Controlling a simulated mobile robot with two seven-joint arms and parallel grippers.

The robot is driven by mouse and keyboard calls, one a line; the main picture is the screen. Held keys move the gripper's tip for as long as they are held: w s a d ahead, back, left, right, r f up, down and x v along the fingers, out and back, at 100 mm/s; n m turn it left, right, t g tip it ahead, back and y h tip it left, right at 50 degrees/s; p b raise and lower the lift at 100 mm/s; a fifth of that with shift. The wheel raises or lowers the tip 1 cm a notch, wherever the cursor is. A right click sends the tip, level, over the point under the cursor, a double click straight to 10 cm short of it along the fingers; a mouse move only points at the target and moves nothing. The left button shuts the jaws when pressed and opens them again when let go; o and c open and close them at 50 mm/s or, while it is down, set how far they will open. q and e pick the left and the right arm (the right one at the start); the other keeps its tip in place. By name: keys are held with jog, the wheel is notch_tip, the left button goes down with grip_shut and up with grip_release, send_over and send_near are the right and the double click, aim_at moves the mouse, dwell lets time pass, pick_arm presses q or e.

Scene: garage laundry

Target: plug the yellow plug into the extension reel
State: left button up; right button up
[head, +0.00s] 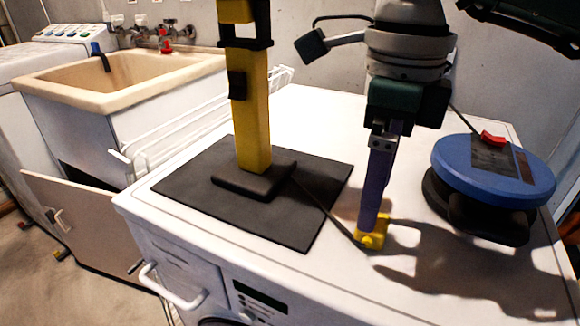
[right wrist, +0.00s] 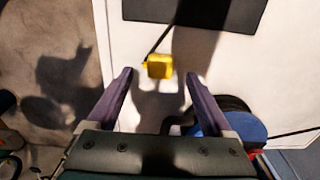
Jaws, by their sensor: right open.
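The yellow plug (head: 373,232) lies on the white machine top, with a dark cord running from it to the base of a yellow upright device (head: 251,120). The plug also shows in the right wrist view (right wrist: 159,67). The extension reel (head: 494,170) is blue on top with a red part and a black base, to the right of the plug. It is partly seen in the right wrist view (right wrist: 243,124). My right gripper (head: 374,222) points down at the plug. In the right wrist view its fingers are apart, with the plug ahead, between their lines. My left gripper does not show.
The yellow device stands on a dark mat (head: 200,195) on the white machine top (head: 310,110). A wire rack (head: 185,135) and a beige sink (head: 120,80) are at the left. The machine's front edge is near the plug.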

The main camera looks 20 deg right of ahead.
jog(key=f, duration=0.5)
jog(key=shift+s+d, duration=0.2)
jog(key=shift+r, duration=0.1)
jog(key=shift+c, duration=0.2)
jog(key=c, duration=0.5)
grip_shut()
jog(key=shift+r, duration=0.1)
notch_tip(320, 180, up, 20)
jog(key=p, duration=0.3)
